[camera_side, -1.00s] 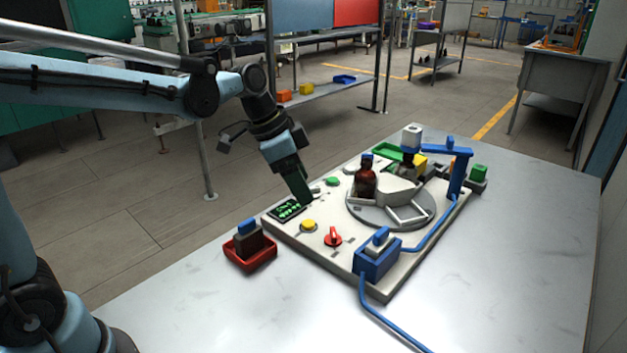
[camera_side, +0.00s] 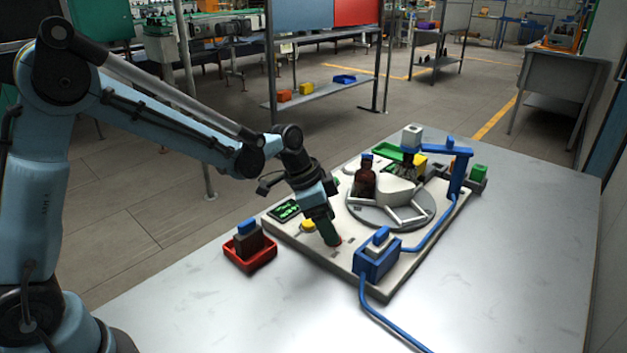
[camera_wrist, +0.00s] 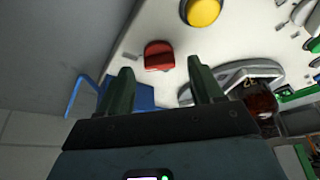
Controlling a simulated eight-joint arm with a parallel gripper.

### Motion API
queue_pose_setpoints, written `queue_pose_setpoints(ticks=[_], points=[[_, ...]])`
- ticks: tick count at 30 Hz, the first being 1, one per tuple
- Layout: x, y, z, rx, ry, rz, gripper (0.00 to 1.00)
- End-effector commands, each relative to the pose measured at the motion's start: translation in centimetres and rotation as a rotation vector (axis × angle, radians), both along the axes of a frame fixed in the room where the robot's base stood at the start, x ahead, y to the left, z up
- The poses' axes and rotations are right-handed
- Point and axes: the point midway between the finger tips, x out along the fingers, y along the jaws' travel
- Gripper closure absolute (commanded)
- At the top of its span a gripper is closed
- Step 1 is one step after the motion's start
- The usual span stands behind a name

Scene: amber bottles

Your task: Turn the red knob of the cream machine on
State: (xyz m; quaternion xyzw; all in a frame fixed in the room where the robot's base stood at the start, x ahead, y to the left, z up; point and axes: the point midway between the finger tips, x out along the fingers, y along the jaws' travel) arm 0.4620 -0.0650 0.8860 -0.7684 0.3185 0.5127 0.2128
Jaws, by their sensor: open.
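The cream machine (camera_side: 303,252) lies on the table as a flat base with a grey round turntable. Its red knob (camera_wrist: 159,56) shows in the wrist view, beyond and between my open fingertips. In the wrist view my gripper (camera_wrist: 160,78) is open, with nothing held. I cannot tell whether the fingers touch the knob.
A yellow button (camera_wrist: 203,12) is near the knob. A blue block with a hose (camera_side: 377,256) stands right of it. A red tray with a dark bottle (camera_side: 250,260) is to the left. An amber bottle (camera_side: 365,180) stands on the turntable.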

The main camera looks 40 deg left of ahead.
Motion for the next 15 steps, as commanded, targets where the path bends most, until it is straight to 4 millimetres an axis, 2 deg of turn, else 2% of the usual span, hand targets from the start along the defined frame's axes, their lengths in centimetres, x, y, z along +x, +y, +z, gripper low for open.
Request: queue_pose_setpoints(ticks=[6,15], points=[[0.35,-0.37,-1.25,0.000,0.000,0.000,0.34],[0.37,-0.40,-1.37,0.000,0.000,0.000,0.34]])
